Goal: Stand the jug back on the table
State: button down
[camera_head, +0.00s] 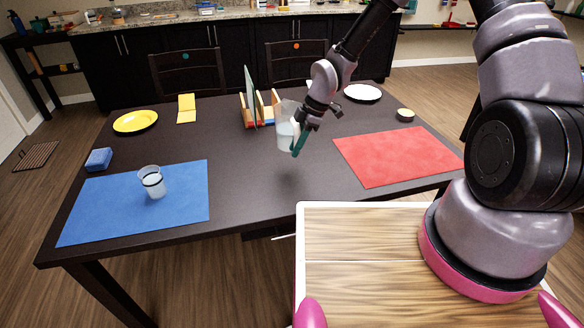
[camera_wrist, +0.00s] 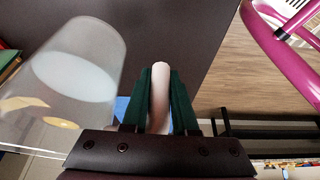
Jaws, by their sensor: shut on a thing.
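The jug (camera_head: 286,132) is translucent, with a paler lower part. It is held roughly upright above the dark table (camera_head: 250,190), with a faint shadow below it. My gripper (camera_head: 299,143) is at its right side, shut on its pale handle. In the wrist view my gripper's green fingers (camera_wrist: 159,100) are on both sides of the handle (camera_wrist: 160,85), and the jug's clear body (camera_wrist: 75,75) is to the left. I cannot tell for sure whether it holds liquid.
A clear cup with a dark band (camera_head: 153,185) stands on the blue mat (camera_head: 110,215). A red mat (camera_head: 398,156) lies right. A wooden rack (camera_head: 248,110) with an upright plate stands just behind the jug. A yellow plate (camera_head: 136,121) and blue sponge (camera_head: 98,159) are left. The front middle is clear.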

notch_tip(320, 180, down, 9)
jog(key=shift+r, duration=0.1)
dwell(0.4)
jog(key=c, duration=0.7)
grip_release()
jog(key=shift+f, duration=0.2)
